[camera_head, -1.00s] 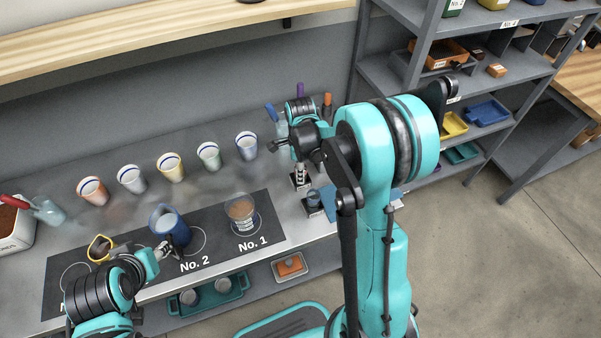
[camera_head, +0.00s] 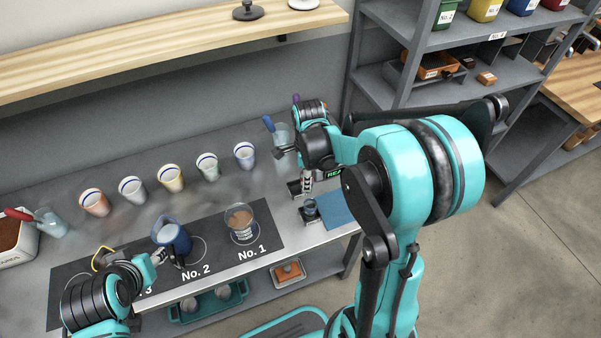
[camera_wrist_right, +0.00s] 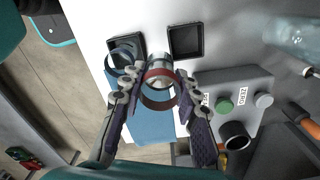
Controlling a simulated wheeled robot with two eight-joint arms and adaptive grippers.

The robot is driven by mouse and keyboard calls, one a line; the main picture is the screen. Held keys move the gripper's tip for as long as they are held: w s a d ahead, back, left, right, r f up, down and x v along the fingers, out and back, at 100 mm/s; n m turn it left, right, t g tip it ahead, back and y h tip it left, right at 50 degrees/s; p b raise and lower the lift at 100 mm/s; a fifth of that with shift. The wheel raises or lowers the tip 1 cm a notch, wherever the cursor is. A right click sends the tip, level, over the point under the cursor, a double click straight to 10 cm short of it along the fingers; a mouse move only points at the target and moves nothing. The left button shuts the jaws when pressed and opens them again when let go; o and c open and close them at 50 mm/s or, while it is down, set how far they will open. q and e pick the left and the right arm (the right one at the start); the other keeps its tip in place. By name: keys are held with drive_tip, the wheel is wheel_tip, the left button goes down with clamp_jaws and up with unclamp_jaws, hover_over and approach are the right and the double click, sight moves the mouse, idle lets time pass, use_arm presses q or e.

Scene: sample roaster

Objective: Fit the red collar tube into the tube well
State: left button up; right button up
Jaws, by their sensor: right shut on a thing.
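In the right wrist view the red collar tube (camera_wrist_right: 158,98) sits between the fingers of my right gripper (camera_wrist_right: 160,100), which is shut on it. Its red ring faces the camera and its pale body points away toward the bench. Two square black holders lie beyond: an empty one (camera_wrist_right: 186,42) and one with a blue-ringed tube (camera_wrist_right: 124,57). I cannot tell whether the held tube touches a holder. In the head view my right gripper (camera_head: 307,183) is over the bench's right end. My left gripper (camera_head: 164,258) is at the blue jug (camera_head: 173,236); its jaw opening is unclear.
A blue mat (camera_head: 337,210) lies at the bench's right end. A grey box with a green button (camera_wrist_right: 224,106) stands close to the right gripper. A glass beaker (camera_head: 241,224) stands on No. 1. Several cups stand along the back.

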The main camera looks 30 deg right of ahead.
drive_tip(key=s+d+r+p, duration=0.1)
drive_tip(key=s+r+p, duration=0.1)
drive_tip(key=s+r, duration=0.2)
drive_tip(key=s, duration=0.2)
drive_tip(key=shift+s+d, duration=0.15)
drive_tip(key=shift+s, duration=0.2)
